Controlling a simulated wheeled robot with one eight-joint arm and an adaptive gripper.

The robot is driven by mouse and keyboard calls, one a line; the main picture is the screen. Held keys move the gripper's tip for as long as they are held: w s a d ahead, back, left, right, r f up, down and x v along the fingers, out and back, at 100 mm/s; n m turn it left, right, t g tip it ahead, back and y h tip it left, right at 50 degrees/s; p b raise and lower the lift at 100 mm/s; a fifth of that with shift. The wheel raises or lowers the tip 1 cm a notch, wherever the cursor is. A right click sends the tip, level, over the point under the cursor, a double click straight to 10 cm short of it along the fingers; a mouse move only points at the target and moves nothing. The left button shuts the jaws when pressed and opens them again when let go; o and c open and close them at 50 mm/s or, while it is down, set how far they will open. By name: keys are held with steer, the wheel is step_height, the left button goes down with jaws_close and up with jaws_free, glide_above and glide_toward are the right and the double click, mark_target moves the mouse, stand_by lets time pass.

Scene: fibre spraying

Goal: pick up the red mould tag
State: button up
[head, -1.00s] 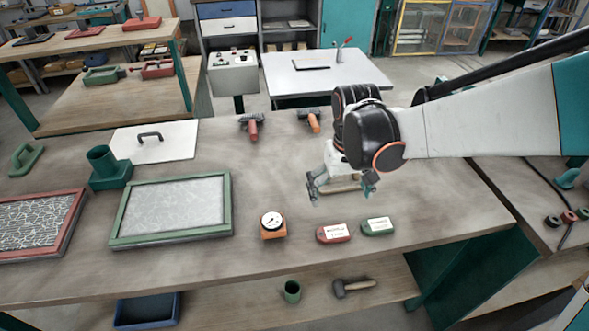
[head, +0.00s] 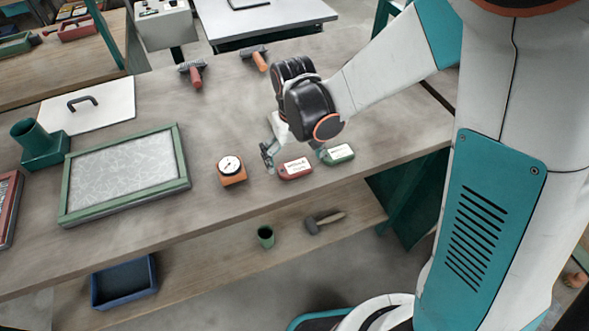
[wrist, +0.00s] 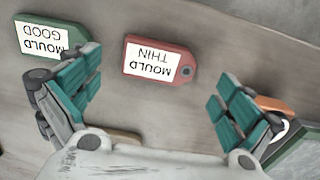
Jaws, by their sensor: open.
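The red mould tag (head: 295,168) lies flat on the workbench near its front edge. In the wrist view the red tag (wrist: 157,61) shows a white label reading "MOULD THIN", upside down, with a hole at its right end. My gripper (head: 292,156) is open and low over the bench around the red tag. In the wrist view my gripper (wrist: 160,95) has its teal-padded fingers spread wide, with the red tag between and beyond them, not touched. The green tag (head: 339,154), labelled "MOULD GOOD" (wrist: 42,36), lies just right of it in the head view, partly behind a finger in the wrist view.
An orange dial gauge (head: 232,170) stands left of the red tag. A green-framed screen (head: 178,143) lies further left. Two brush-like tools, one red-handled (head: 195,77) and one orange-handled (head: 260,61), lie behind. A green cup (head: 265,237) and a mallet (head: 322,221) are on the lower shelf.

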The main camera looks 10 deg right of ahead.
mark_target(294, 169)
step_height(294, 169, down, 3)
steer(key=shift+r+b, duration=0.1)
steer(key=shift+b, duration=0.25)
steer(key=shift+r, duration=0.1)
steer(key=shift+c, duration=0.3)
steer(key=c, duration=0.9)
